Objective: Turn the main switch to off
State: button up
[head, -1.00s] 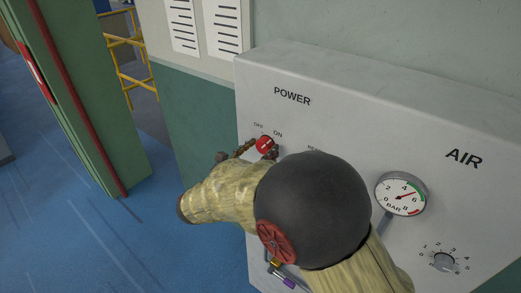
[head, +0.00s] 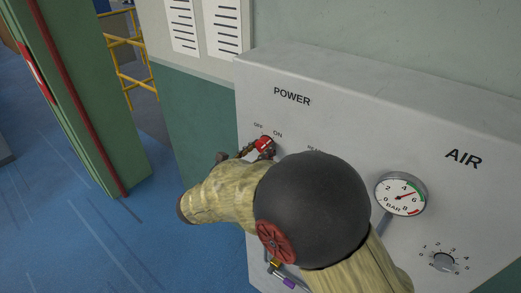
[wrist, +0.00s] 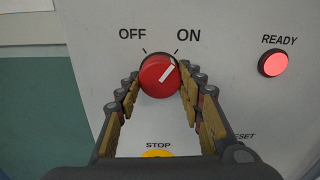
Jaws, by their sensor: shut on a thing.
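The main switch is a round red knob (wrist: 155,80) with a white pointer bar, on the grey panel under the labels OFF and ON. In the wrist view the pointer tilts up and right, toward ON. The knob also shows in the head view (head: 263,141), partly covered by the fingers. My gripper (wrist: 160,84) is shut on the knob, one finger on its left side and one on its right. In the head view my gripper (head: 257,151) reaches the knob from below and left.
A lit red READY lamp (wrist: 275,63) is right of the switch. A yellow STOP button (wrist: 158,154) is below, partly hidden. A pressure gauge (head: 401,194) and an air dial (head: 445,262) are farther right. A green column (head: 85,100) stands at left over open blue floor.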

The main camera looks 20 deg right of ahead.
jog(key=shift+r+p, duration=0.15)
jog(key=shift+p, duration=0.35)
jog(key=n+p, duration=0.1)
jog(key=p, duration=0.1)
jog(key=n+p, duration=0.2)
jog(key=p, duration=0.1)
jog(key=shift+r, duration=0.25)
jog(key=n+p, duration=0.3)
jog(key=p, duration=0.3)
jog(key=shift+n, duration=0.3)
jog(key=n+p, duration=0.4)
jog(key=p, duration=0.2)
jog(key=shift+s+p, duration=0.1)
jog(key=shift+p, duration=0.2)
jog(key=n+p, duration=0.3)
jog(key=shift+f, duration=0.2)
jog(key=shift+f+n, duration=0.1)
jog(key=shift+n, duration=0.2)
jog(key=o, duration=1.2)
jog(key=shift+c, duration=0.2)
